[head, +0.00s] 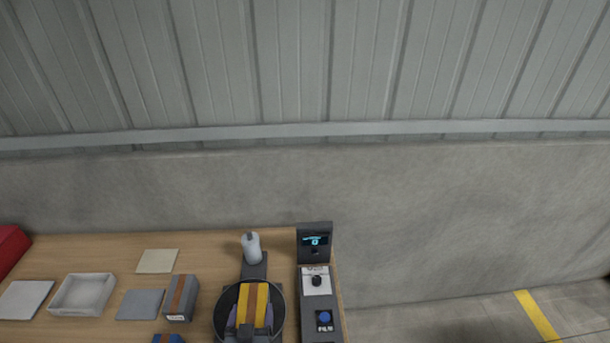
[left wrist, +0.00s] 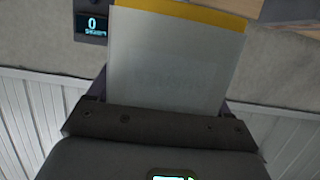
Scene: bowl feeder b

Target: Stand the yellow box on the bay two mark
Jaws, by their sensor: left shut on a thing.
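The yellow box (head: 254,303) has a brown stripe and shows over the black bowl (head: 221,311) in the head view. My left gripper (head: 249,327) is shut on it, with a finger at either side. In the left wrist view the box shows a pale face (left wrist: 172,60) with a yellow edge, between the fingers of the gripper (left wrist: 165,105). Flat squares lie on the table: a cream one (head: 157,261), a grey one (head: 139,304) and a white one (head: 24,299). I cannot tell which is the bay two mark. My right gripper is out of view.
A grey box with a brown stripe (head: 182,297) stands left of the bowl. A blue box (head: 167,339) is cut off below it. A white tray (head: 83,294), a red object (head: 10,247), a pale bottle (head: 251,248) and a control panel with a display (head: 315,242) share the table.

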